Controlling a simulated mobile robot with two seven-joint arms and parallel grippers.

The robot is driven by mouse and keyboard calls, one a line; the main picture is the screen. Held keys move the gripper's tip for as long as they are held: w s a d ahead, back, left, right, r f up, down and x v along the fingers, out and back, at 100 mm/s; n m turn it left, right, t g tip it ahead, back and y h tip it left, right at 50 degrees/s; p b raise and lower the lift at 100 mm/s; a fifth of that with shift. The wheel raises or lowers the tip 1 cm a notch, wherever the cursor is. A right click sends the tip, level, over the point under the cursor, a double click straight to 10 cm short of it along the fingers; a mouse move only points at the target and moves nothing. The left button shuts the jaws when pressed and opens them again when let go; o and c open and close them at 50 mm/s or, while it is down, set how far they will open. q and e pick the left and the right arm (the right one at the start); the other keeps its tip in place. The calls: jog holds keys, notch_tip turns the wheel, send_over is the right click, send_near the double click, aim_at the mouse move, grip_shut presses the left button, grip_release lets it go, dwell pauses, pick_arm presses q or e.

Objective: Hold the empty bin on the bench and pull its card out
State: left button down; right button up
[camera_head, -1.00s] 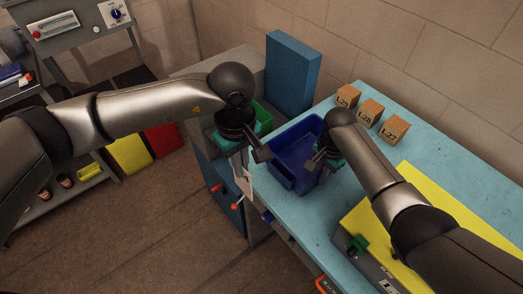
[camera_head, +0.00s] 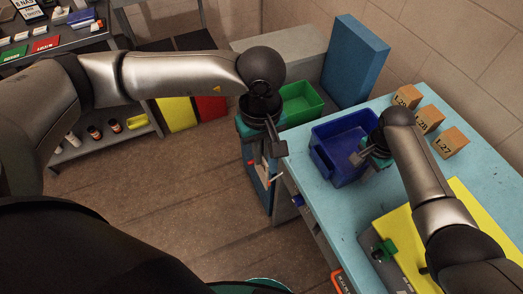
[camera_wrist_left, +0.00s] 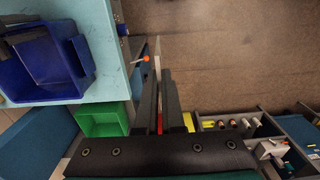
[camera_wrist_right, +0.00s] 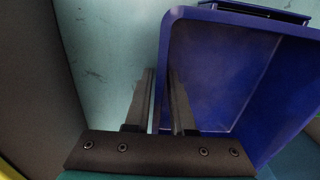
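The empty blue bin (camera_head: 322,159) stands upright on the light-blue bench (camera_head: 304,181). My right gripper (camera_head: 364,156) is at its right wall; in the right wrist view (camera_wrist_right: 160,75) its fingers straddle that wall and appear closed on it. The dark holder (camera_wrist_right: 262,10) on the bin's front shows at the top of that view. My left gripper (camera_head: 276,146) is left of the bin, beyond the bench edge. In the left wrist view (camera_wrist_left: 161,75) a thin pale card (camera_wrist_left: 158,48), seen edge-on, is between its nearly closed fingers, apart from the bin.
A green bin (camera_head: 302,104) is behind my left gripper. Several labelled cardboard boxes (camera_head: 428,119) line the bench's back. A yellow panel (camera_head: 463,198) lies at the right. A tall blue block (camera_head: 354,62) stands behind. Open floor lies left of the bench.

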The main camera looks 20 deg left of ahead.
jog(key=shift+o, duration=0.9)
notch_tip(320, 180, up, 12)
jog(key=shift+s, duration=0.1)
